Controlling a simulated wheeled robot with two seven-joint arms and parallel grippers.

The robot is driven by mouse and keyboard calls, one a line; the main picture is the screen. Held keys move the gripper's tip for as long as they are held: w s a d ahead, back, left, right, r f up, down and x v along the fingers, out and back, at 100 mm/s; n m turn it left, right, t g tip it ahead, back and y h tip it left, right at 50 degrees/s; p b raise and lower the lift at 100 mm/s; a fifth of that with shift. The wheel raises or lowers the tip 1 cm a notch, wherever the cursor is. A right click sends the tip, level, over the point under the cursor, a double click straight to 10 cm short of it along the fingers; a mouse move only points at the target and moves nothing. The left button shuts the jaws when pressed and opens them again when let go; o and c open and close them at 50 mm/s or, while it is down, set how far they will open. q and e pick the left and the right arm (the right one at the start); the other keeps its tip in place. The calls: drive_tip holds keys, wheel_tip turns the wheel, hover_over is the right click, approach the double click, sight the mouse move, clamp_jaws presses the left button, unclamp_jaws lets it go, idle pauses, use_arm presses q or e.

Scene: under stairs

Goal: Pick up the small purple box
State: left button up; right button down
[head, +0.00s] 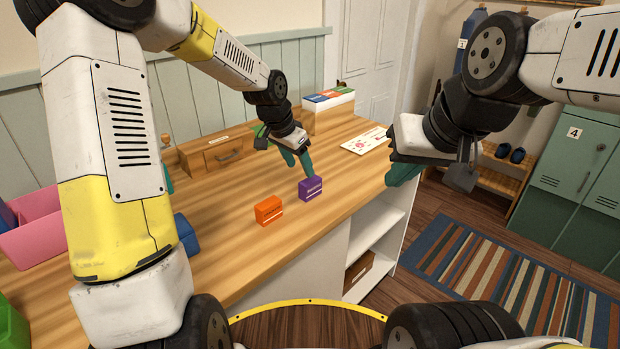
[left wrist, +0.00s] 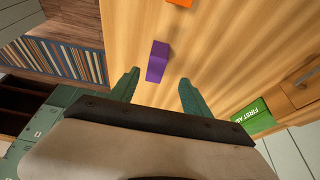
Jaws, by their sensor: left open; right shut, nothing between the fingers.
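The small purple box (head: 311,188) stands on the wooden counter (head: 236,262), near its front edge. It also shows in the left wrist view (left wrist: 158,62), just ahead of and between the two green fingers. My left gripper (head: 297,166) is open, with its fingers right behind the box in the head view; in the left wrist view its fingertips (left wrist: 158,80) are spread with nothing gripped. I cannot tell whether a finger touches the box. My right gripper (head: 404,174) is shut and empty, off to the right of the counter's front edge.
An orange box (head: 268,210) stands left of the purple one. A wooden drawer unit (head: 218,152), a green first-aid box (left wrist: 254,117) and a white card (head: 364,141) are farther back. A pink bin (head: 38,226) and blue object (head: 186,234) are left. Open shelves lie below the counter.

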sight(309, 180)
use_arm(q)
drive_tip(key=x, duration=0.5)
drive_tip(key=d+x, duration=0.1)
drive_tip(key=x, duration=0.2)
drive_tip(key=shift+w+d+f, duration=0.1)
drive_tip(key=shift+f, duration=0.05)
clamp_jaws()
